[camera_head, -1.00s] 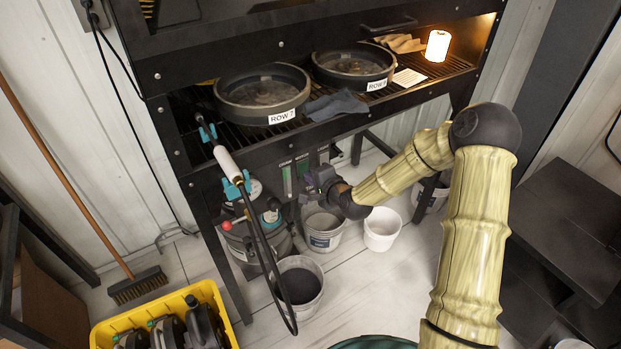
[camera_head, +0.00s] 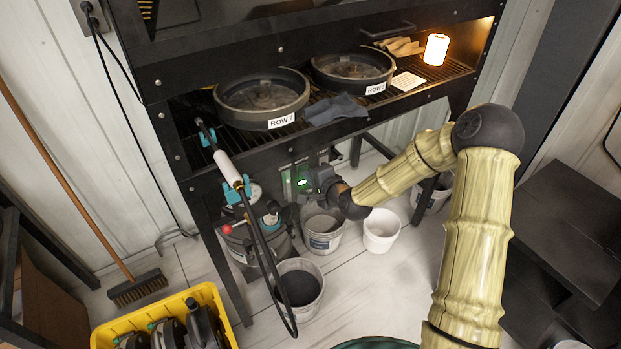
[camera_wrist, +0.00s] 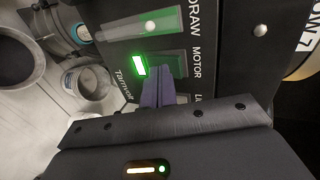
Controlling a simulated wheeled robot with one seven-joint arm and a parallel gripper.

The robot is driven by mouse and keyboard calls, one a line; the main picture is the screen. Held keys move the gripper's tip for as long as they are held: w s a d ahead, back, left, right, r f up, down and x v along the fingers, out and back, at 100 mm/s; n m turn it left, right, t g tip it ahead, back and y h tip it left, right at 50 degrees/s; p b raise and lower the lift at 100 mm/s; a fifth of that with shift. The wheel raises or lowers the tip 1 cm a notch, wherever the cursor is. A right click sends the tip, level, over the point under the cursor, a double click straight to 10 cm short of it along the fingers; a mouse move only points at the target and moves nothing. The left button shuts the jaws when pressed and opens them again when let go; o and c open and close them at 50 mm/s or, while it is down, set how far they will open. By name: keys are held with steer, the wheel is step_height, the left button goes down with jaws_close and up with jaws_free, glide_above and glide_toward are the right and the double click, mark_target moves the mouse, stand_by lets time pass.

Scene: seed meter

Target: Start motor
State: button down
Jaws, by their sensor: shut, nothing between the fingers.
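The control panel (camera_wrist: 117,48) hangs under the bench's front edge, and its switch plates also show in the head view (camera_head: 287,184). The MOTOR switch (camera_wrist: 168,61) is dark green, with a bright green light (camera_wrist: 139,65) glowing at one end. The light also shows in the head view (camera_head: 303,183). The DRAW switch (camera_wrist: 152,23) is beside it, with a pale dot. My gripper (camera_wrist: 159,76) is shut and empty, its purple fingertips at the MOTOR switch's edge. I cannot tell whether they touch it. My gripper partly hides the panel in the head view.
Two round pans (camera_head: 262,97) (camera_head: 353,70) marked ROW sit on the bench above. Buckets (camera_head: 322,232) (camera_head: 381,230) stand below. A hose and wand (camera_head: 228,168) hang at the left. A yellow crate (camera_head: 218,309) is front left.

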stand_by(0.3)
steer(key=s+d+r, duration=0.1)
steer(key=s+d, duration=0.6)
steer(key=s, duration=0.4)
steer(key=shift+s+d+r, duration=0.15)
steer(key=shift+s+d, duration=0.05)
steer(key=shift+d, duration=0.2)
